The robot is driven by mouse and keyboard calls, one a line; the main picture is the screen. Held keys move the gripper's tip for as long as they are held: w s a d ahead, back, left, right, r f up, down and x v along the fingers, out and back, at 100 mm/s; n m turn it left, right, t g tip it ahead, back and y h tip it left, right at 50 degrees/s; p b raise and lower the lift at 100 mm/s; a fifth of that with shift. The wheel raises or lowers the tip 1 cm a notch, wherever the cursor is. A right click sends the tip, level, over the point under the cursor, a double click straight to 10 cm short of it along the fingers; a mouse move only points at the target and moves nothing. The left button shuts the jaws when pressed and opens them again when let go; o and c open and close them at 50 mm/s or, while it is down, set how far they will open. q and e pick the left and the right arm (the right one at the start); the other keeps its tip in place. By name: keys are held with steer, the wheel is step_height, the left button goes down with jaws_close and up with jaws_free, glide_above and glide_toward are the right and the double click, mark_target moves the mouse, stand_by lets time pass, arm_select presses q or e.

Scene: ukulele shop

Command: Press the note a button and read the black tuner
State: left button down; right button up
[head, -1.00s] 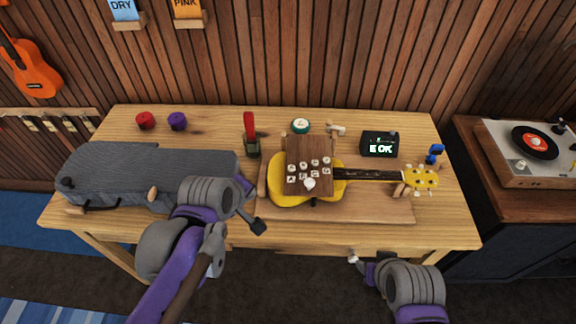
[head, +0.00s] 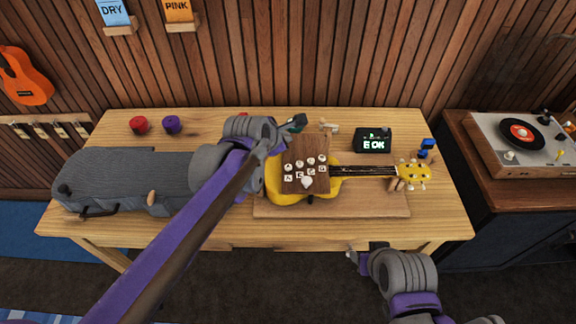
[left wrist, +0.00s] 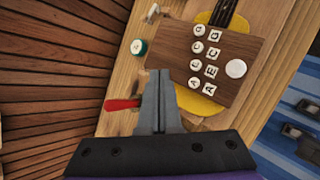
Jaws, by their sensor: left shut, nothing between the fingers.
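The brown button board (head: 318,184) stands on the yellow ukulele (head: 272,190). It has a row of white buttons above letter tiles A, E, C, G. The A button (left wrist: 194,83) is at the end of the row, beside its A tile (left wrist: 209,90). A bigger white knob (left wrist: 236,68) sits below the tiles. The black tuner (head: 373,141) shows "E OK" in lit letters. My left gripper (head: 299,119) is shut and empty, above the back of the board; its closed fingers (left wrist: 158,74) point beside the board, apart from the buttons. My right gripper (head: 351,253) is low before the table; its fingers are unclear.
A grey case (head: 120,180) fills the table's left. A red-handled item (left wrist: 122,104) and a green round tin (left wrist: 138,47) are near my left fingers. Red (head: 139,125) and purple (head: 172,124) discs lie at the back left. A blue item (head: 427,146) stands right.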

arm_select(q)
steer(key=shift+f, duration=0.1)
steer(key=b, duration=0.4)
glide_above(288, 167)
steer(key=f, duration=0.7)
steer(key=shift+s+a+f, duration=0.2)
steer(key=shift+s+a, duration=0.15)
steer(key=shift+s, duration=0.05)
steer(key=shift+f+b, duration=0.6)
steer(key=shift+f, duration=0.05)
arm_select(e)
step_height(288, 167, down, 7)
steer(key=s, duration=0.2)
steer(key=shift+r, duration=0.15)
arm_select(q)
steer(key=shift+f, duration=0.4)
arm_select(e)
steer(key=shift+s+f, duration=0.15)
steer(key=shift+f, duration=0.1)
